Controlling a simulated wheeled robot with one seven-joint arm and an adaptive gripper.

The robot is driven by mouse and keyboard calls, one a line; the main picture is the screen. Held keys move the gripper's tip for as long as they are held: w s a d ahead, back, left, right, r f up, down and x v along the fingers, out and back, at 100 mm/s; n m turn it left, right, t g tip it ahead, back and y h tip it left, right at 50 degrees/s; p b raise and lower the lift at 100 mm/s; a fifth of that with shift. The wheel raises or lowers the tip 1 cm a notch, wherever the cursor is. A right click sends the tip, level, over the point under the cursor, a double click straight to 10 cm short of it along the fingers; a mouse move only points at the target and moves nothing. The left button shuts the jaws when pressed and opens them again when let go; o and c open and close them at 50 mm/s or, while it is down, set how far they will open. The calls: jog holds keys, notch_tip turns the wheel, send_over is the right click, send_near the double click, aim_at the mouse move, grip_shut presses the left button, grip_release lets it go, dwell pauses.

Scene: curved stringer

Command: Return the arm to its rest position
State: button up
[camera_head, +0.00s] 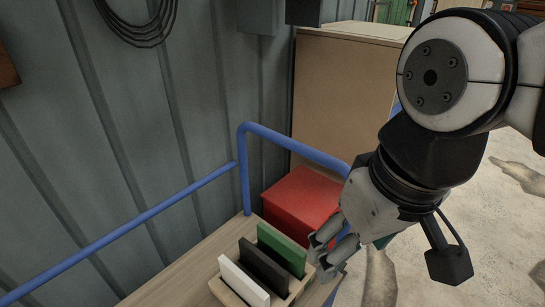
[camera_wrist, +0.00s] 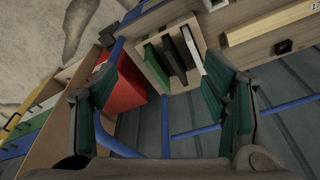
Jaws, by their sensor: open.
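My arm comes in from the upper right in the head view. My gripper (camera_head: 325,253) points down and to the left, close to the right side of a small wooden holder (camera_head: 225,293). In the wrist view my gripper (camera_wrist: 165,112) has its two green-padded fingers wide apart, with nothing between the pads. The holder stands beyond the fingertips in that view and holds a green plate (camera_head: 282,250), a black plate (camera_head: 263,267) and a white plate (camera_head: 243,283) upright, side by side. I cannot tell from these views how far the fingertips are above the holder.
A blue rail (camera_head: 245,165) runs around the wooden cart top (camera_head: 185,262). A red box (camera_head: 300,200) stands behind the holder, beside a large brown box (camera_head: 345,90). A grey corrugated wall (camera_head: 120,120) bounds the left. Open floor (camera_head: 500,235) lies at right.

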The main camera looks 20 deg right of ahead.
jog(key=shift+s, duration=0.1)
notch_tip(320, 180, up, 10)
jog(key=t+p, duration=0.2)
jog(key=p, duration=0.6)
jog(key=shift+d+f, duration=0.15)
jog(key=shift+f, duration=0.05)
